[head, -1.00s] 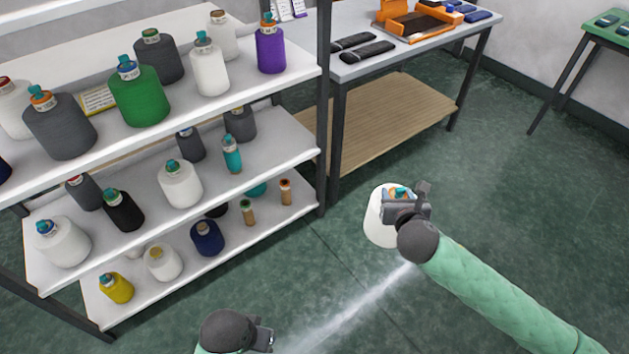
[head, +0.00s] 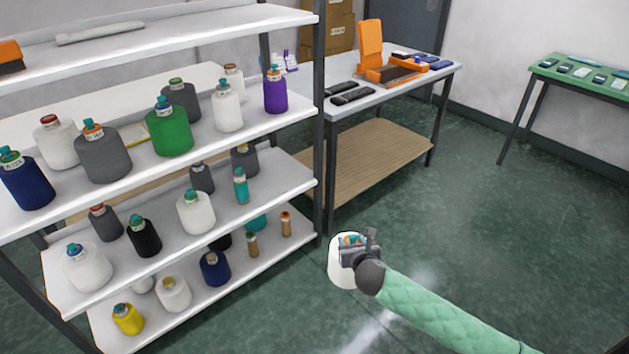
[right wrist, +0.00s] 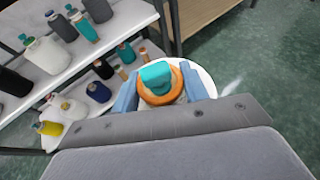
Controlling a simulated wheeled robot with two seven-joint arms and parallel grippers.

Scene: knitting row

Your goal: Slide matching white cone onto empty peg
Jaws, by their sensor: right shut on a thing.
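My right gripper (head: 352,247) is shut on the top of a white cone (head: 343,271) and holds it in front of the shelf's right end. In the right wrist view the two blue fingers clasp the cone's neck, with an orange ring and teal tip (right wrist: 157,82) between them; the white body (right wrist: 205,80) shows behind. The gripper hides part of the cone in the head view. Other white cones stand on the shelf, one on the middle level (head: 196,213) and one on the upper level (head: 227,107). I cannot make out an empty peg. My left gripper is out of view.
The white shelf rack (head: 291,182) fills the left, with many coloured cones and a dark upright post (head: 318,130) at its right end. A grey table (head: 398,87) with an orange case (head: 371,45) stands behind. The green floor at right is clear.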

